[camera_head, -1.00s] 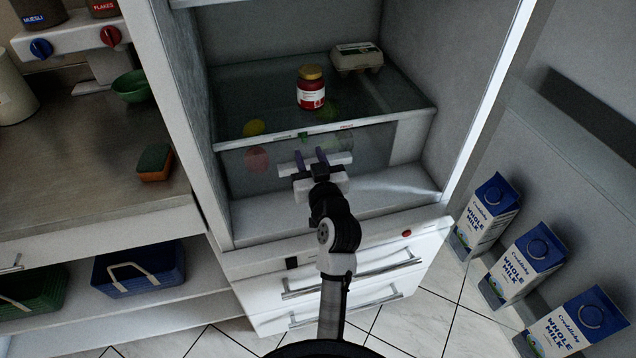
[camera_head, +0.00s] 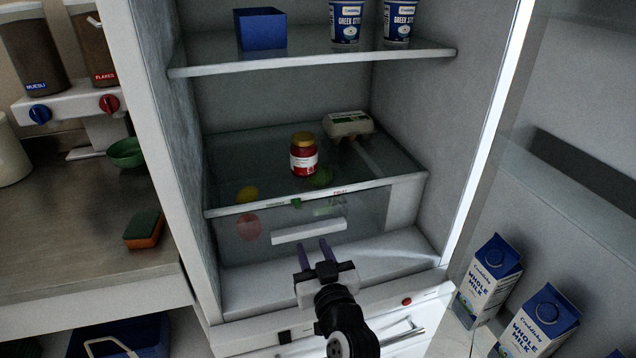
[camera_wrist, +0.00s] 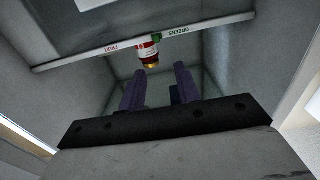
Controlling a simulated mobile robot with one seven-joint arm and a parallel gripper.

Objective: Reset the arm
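My gripper (camera_head: 315,251) is in front of the open fridge's lower compartment. Its two purple fingers stand apart with nothing between them, so it is open and empty. The wrist view shows the same spread fingers (camera_wrist: 160,90). In the head view the fingertips lie just below the white handle bar (camera_head: 308,231) of the clear fridge drawer (camera_head: 270,222); whether they touch it I cannot tell, though they look apart. The drawer appears shut, with a yellow, a red and some green items showing through it.
A red jar (camera_head: 303,155) and an egg carton (camera_head: 348,124) stand on the shelf above the drawer. A blue box (camera_head: 260,29) and yogurt tubs (camera_head: 346,20) are higher up. Milk cartons (camera_head: 490,278) stand at the right by the open door. A counter with a sponge (camera_head: 143,229) is left.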

